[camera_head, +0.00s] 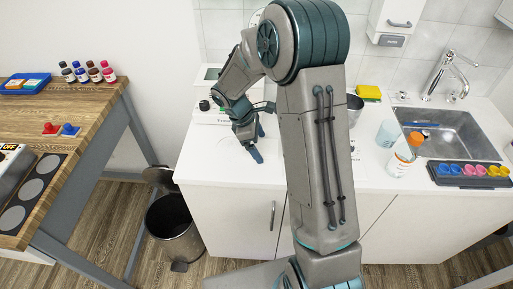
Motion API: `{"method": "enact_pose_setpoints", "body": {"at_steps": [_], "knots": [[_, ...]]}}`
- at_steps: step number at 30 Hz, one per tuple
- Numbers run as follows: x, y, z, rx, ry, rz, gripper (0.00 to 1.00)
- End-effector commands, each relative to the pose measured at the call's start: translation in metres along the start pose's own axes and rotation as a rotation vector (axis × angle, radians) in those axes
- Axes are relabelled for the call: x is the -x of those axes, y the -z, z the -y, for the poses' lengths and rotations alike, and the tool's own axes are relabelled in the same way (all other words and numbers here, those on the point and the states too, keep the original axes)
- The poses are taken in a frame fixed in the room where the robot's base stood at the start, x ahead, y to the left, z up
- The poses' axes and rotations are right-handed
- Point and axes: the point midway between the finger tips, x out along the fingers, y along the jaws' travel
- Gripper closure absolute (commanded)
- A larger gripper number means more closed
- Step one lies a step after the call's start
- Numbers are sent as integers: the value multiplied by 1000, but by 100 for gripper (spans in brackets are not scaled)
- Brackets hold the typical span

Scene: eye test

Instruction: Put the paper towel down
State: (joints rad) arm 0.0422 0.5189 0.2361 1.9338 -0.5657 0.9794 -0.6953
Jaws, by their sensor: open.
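I cannot make out a paper towel in the head view; part of the counter is hidden behind my arm. My gripper (259,143) points down and to the right over the left part of the white counter (215,160). Its dark fingers are apart, and nothing shows between them. I cannot tell how high the fingertips are above the counter.
Behind my gripper stands a white device (208,112). Right of my arm are a light-blue cup (388,133), an orange-topped white container (401,162), a yellow sponge (368,92) and a sink (455,138). A bin (172,222) stands left below. The counter's front left is clear.

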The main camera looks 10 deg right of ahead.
Motion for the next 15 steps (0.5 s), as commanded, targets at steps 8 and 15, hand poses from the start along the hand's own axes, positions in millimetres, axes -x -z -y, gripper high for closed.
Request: {"method": "enact_pose_setpoints", "body": {"at_steps": [8, 15], "knots": [[0, 0, 0, 0, 0, 0, 58], [1, 0, 0, 0, 0, 0, 62]]}}
